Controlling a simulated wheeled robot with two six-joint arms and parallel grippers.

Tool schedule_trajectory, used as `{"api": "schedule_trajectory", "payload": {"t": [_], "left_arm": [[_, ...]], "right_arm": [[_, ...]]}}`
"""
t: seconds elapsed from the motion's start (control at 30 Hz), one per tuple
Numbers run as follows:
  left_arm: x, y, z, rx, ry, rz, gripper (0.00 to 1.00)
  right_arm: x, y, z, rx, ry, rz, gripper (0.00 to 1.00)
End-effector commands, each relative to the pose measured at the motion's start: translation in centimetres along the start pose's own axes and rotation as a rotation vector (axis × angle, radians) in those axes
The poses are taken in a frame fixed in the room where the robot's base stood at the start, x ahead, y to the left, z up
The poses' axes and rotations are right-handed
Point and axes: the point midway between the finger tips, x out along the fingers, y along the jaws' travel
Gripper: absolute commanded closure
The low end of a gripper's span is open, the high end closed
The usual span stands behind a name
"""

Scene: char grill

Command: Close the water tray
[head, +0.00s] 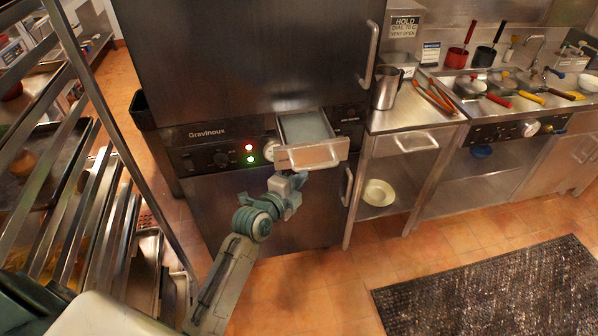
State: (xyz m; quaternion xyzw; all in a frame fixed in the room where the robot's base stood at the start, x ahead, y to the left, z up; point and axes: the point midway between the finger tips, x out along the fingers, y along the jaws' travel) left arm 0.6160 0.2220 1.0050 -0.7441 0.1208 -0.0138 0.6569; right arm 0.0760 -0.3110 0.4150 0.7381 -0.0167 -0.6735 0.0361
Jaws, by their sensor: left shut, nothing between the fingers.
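The water tray (313,154) is a small metal drawer in the control band of a tall steel cabinet (260,60) marked Gravinous. It is pulled out toward me, and its open inside shows behind a pale front panel with a handle. My left gripper (287,180) is just below and slightly left of the tray's front panel. It is shut with nothing held; whether it touches the tray I cannot tell. My right gripper is not in view.
A steel rack (95,190) with trays stands at the left. A counter (395,118) with a metal jug (386,88) and tongs is right of the cabinet. A cooking station with pans stands farther right. A dark mat (495,290) lies on the tiled floor.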

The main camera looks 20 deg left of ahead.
Motion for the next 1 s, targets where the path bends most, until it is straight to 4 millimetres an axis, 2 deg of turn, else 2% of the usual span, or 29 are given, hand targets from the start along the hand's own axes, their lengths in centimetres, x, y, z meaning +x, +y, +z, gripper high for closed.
{"api": "schedule_trajectory", "payload": {"t": [0.17, 0.6, 0.77, 1.0], "left_arm": [[0.7, 0.0, 0.7, -0.001, -0.001, 0.001, 1.0], [0.9, 0.1, 1.0, -0.001, 0.0, 0.0, 1.0], [2.1, 0.1, 2.2, 0.002, -0.001, -0.003, 1.0], [5.7, -0.6, 5.9, 0.003, -0.002, -0.004, 1.0]], "right_arm": [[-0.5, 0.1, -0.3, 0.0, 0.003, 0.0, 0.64], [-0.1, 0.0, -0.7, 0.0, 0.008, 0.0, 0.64], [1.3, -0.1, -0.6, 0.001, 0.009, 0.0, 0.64], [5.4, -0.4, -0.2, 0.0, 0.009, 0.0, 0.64]]}}
